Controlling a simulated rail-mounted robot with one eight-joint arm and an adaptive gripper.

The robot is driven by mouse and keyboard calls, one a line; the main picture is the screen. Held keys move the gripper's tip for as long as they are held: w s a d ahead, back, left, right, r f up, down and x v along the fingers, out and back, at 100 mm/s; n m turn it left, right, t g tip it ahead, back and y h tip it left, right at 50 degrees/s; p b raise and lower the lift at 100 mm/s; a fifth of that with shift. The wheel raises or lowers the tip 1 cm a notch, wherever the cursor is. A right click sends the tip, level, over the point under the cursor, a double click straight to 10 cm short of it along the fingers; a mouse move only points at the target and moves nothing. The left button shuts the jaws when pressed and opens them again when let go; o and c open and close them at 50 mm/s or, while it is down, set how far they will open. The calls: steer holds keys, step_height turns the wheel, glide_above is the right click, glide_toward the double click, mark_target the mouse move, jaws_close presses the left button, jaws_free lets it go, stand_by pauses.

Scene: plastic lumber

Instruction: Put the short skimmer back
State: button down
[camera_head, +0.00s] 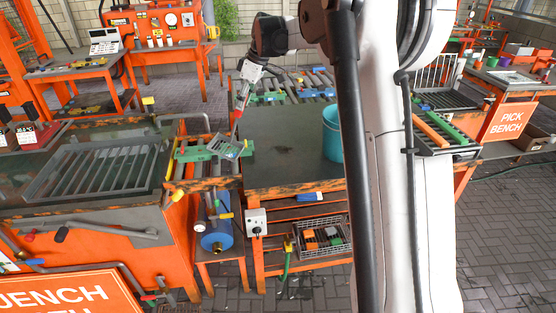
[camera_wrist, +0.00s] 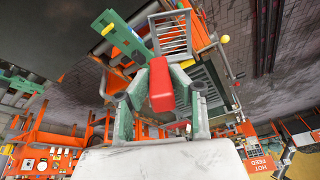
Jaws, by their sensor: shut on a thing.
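My gripper (camera_head: 244,88) is shut on the red handle of a skimmer (camera_wrist: 161,88), which I take to be the short skimmer. In the wrist view the handle lies between the two fingers of my gripper (camera_wrist: 157,90), and the grey slatted head (camera_wrist: 171,36) points away from me. In the head view the skimmer hangs tilted below my gripper, its grey head (camera_head: 232,150) low beside a green bracket (camera_head: 195,154) at the bench's left edge. I cannot tell whether the head touches the bracket.
A dark-topped orange bench (camera_head: 285,150) carries a teal bucket (camera_head: 332,135) at its right. A tank with a grey rack (camera_head: 95,172) stands to the left. Rollers (camera_head: 290,88) lie behind the bench. The bench top between bracket and bucket is clear.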

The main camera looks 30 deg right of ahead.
steer(key=w+d+f+n+g+h+p, duration=0.3)
steer(key=d+f+n, duration=0.2)
steer(key=d+f, duration=0.6)
steer(key=shift+w+d+f+p, duration=0.2)
steer(key=shift+d+p, duration=0.15)
steer(key=shift+d, duration=1.75)
steer(key=c, duration=1.5)
jaws_free()
steer(key=shift+c, duration=0.2)
steer(key=shift+r, duration=0.15)
